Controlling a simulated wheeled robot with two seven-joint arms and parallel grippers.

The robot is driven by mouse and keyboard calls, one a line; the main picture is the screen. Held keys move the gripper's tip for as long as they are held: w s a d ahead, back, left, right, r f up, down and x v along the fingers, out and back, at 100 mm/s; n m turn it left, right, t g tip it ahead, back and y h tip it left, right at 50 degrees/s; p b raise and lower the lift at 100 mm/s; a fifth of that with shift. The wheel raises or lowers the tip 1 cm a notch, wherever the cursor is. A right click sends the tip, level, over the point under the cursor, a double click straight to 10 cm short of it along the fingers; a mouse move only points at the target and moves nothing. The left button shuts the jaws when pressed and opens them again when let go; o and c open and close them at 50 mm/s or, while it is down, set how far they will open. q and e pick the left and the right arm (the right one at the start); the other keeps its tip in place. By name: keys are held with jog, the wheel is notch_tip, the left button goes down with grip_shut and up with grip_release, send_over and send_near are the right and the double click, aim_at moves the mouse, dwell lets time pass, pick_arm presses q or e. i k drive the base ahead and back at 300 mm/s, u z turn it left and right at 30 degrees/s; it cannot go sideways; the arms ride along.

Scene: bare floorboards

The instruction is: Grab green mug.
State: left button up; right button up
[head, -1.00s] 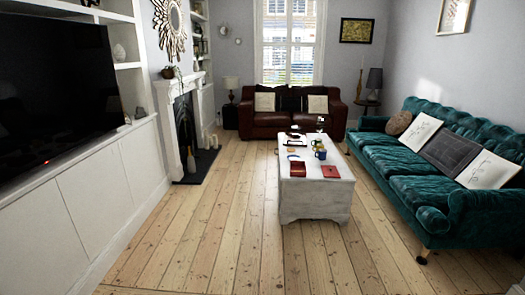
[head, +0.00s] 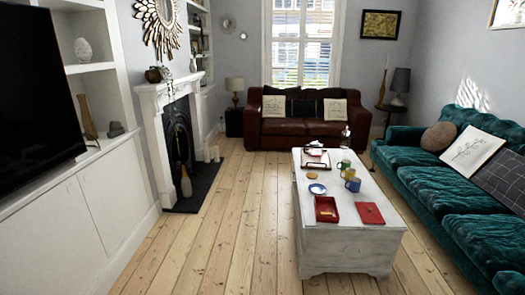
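A green mug (head: 344,165) stands on the white coffee table (head: 350,238), near the table's right edge. A yellow mug (head: 349,173) stands just in front of it, and a blue mug (head: 353,185) stands nearest me in the same group. The mugs are small in the picture and overlap slightly. Neither of my grippers is in view.
A red tray (head: 326,209), a red book (head: 370,213) and a blue plate (head: 317,189) also lie on the table. A green sofa (head: 450,200) lies to its right, a brown sofa (head: 310,125) behind. Bare floorboards (head: 235,220) lie open left of the table.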

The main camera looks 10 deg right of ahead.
aim_at(343, 166)
jog(key=i, duration=7.75)
jog(key=z, duration=1.35)
jog(key=i, duration=1.95)
jog(key=z, duration=1.95)
